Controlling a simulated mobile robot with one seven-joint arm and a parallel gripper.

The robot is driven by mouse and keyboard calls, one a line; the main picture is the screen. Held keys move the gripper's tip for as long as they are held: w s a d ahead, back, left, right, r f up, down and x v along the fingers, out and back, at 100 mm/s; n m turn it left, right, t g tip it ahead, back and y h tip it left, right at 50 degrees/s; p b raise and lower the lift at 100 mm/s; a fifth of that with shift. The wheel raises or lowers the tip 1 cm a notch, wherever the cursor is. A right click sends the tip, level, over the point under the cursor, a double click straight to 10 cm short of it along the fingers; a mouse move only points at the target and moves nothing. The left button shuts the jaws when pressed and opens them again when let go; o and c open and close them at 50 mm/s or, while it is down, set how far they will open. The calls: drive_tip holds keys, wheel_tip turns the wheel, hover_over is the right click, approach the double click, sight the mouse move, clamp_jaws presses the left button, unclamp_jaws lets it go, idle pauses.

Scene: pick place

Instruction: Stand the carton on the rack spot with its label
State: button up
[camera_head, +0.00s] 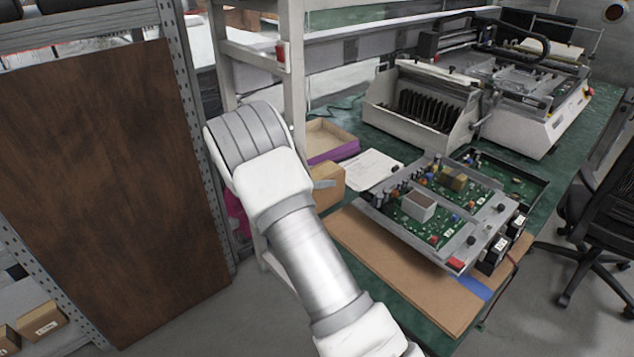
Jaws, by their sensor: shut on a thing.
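A plain brown carton (330,198) shows just right of my arm, at the left edge of the green workbench. A small grey part of my gripper (325,184) lies against it, and the gripper is shut on the carton. The rest of my gripper and the carton's left part are hidden behind my arm. I see no label on the carton's visible side. A metal rack (45,345) stands at the lower left, with small labelled cartons (40,324) on its shelf. I cannot tell which spot on it is marked.
A large brown board (110,190) stands upright against the rack. The workbench (345,108) holds an open tray (330,138), paper sheets (368,168), a circuit-board fixture (385,212) and machines (425,95). A black chair (600,205) is at right. Grey floor is clear between rack and bench.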

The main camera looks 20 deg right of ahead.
drive_tip(key=shift+f, duration=0.6)
drive_tip(key=shift+f, duration=0.15)
drive_tip(key=o, duration=1.5)
drive_tip(key=shift+o, duration=0.2)
